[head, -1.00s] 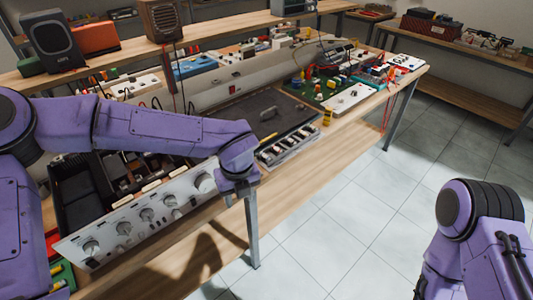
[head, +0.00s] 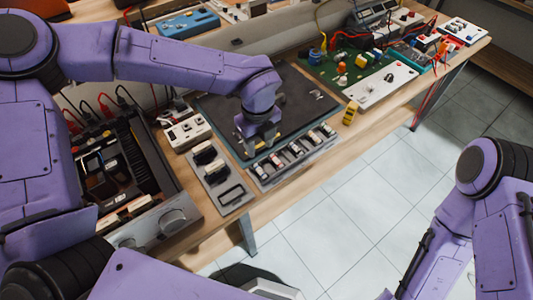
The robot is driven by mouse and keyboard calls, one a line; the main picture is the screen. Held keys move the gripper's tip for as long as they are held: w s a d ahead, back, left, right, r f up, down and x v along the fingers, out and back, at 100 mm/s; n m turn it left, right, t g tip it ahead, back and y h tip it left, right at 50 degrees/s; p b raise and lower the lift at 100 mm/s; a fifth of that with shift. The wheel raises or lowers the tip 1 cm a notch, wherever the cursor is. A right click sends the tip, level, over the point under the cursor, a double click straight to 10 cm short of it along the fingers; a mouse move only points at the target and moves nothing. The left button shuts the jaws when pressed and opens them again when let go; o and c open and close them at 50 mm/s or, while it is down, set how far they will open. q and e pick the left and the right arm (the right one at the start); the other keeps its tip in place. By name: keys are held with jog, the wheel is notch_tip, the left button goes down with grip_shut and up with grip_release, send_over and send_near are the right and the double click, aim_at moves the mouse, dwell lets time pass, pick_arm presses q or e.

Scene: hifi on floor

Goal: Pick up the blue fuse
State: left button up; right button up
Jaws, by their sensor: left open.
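A fuse tray (head: 292,158) lies along the front edge of the bench, with several small fuses in a row of slots. Their colours are too small to tell apart surely, and I cannot make out which is the blue fuse. My left gripper (head: 260,143) is open, pointing down over the dark mat (head: 305,98), just behind the left end of the tray. It and the wrist hide part of the mat and may hide part of the tray. My right arm comes in at the lower right, and its gripper is out of view.
An opened amplifier (head: 125,170) stands left of the tray, with a grey switch panel (head: 220,178) and a white box (head: 187,132) between. A yellow object (head: 350,112) stands right of the tray. A green circuit board (head: 345,72) with wires lies farther right.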

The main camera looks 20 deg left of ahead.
aim_at(260, 171)
pick_arm(q)
jog(key=s+f, duration=0.1)
jog(key=f, duration=0.1)
jog(key=s+f+p, duration=0.1)
jog(key=s+f, duration=0.1)
jog(key=shift+d, duration=0.1)
jog(key=f, duration=0.1)
jog(key=w+f+p, duration=0.1)
jog(key=f, duration=0.3)
jog(key=shift+w+d+p, duration=0.2)
jog(key=shift+w+p, duration=0.1)
jog(key=shift+w, duration=0.1)
jog(key=shift+s+r, duration=0.1)
jog(key=shift+s, duration=0.1)
jog(key=shift+s+r, duration=0.1)
jog(key=shift+s, duration=0.05)
jog(key=shift+c, duration=0.9)
jog(key=c, duration=0.5)
grip_shut()
pick_arm(e)
jog(key=s+r, duration=0.1)
jog(key=r, duration=0.2)
jog(key=shift+s, duration=0.35)
